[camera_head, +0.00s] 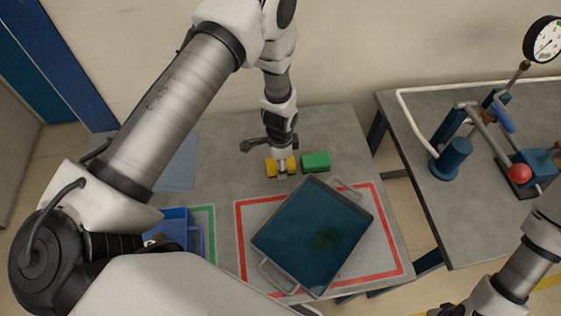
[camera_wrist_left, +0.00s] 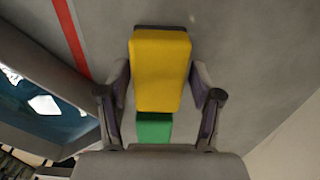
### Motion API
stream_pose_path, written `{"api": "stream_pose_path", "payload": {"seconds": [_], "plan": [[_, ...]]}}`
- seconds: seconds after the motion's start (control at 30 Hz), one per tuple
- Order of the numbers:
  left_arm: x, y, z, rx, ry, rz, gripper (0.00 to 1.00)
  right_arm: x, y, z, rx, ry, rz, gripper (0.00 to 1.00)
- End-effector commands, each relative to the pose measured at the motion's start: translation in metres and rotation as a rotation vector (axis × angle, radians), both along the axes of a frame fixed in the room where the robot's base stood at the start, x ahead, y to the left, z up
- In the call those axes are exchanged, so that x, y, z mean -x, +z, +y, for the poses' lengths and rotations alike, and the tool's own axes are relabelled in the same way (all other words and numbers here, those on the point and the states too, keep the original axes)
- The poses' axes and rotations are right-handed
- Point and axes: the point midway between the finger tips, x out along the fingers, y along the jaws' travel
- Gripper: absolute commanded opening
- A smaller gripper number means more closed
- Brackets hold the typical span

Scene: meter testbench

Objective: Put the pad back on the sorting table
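A yellow block-shaped pad (camera_head: 271,167) is at my left gripper (camera_head: 282,166), over the back of the grey table (camera_head: 225,135). In the head view the green block (camera_head: 315,161) lies just right of the yellow pad. My right gripper (camera_head: 450,309) is only partly in view at the bottom edge; its fingers are cut off.
A grey-rimmed tray (camera_head: 262,251) with a dark blue inside sits tilted within a red outline. A blue bin (camera_head: 180,213) stands at the left by a green outline, partly behind my arm. A second table (camera_head: 425,185) at right holds a gauge rig (camera_head: 455,155).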

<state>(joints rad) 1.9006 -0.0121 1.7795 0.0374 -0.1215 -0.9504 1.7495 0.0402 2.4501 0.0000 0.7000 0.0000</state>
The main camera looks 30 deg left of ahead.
Motion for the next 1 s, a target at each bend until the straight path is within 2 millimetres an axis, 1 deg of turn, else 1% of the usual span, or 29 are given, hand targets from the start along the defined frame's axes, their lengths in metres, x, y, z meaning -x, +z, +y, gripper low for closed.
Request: {"api": "stream_pose_path", "payload": {"seconds": [0.27,0.37,0.43,0.47,0.57,0.7,0.8,0.9,1.0], "plan": [[0.0,0.001,0.0,0.0,0.0,0.0,0.76,0.0,0.001,0.0,0.0,0.0,-0.001,0.31],[0.0,0.008,0.0,0.0,0.0,0.0,0.76,0.0,0.007,0.0,0.0,0.0,-0.001,0.31],[-0.002,0.012,0.0,0.0,0.0,-0.004,0.76,0.0,-0.002,0.0,0.0,0.0,-0.001,0.31],[-0.002,0.017,0.0,0.0,0.0,-0.004,0.76,0.0,-0.004,0.0,0.0,0.0,-0.001,0.31],[-0.002,0.04,0.0,0.0,0.0,-0.006,0.76,0.0,-0.013,0.0,0.0,0.0,0.0,0.31],[-0.001,0.077,0.0,0.0,0.0,-0.006,0.76,0.0,-0.026,0.0,0.0,0.0,0.0,0.31],[-0.001,0.101,0.0,0.001,0.0,-0.004,0.76,0.0,-0.031,0.0,0.0,0.0,0.0,0.31],[-0.001,0.117,0.0,0.0,0.001,-0.003,0.76,0.0,-0.033,0.0,0.0,0.0,-0.001,0.31],[0.0,0.124,0.0,0.0,0.001,-0.001,0.76,0.0,-0.033,0.0,0.0,0.0,-0.001,0.31]]}}
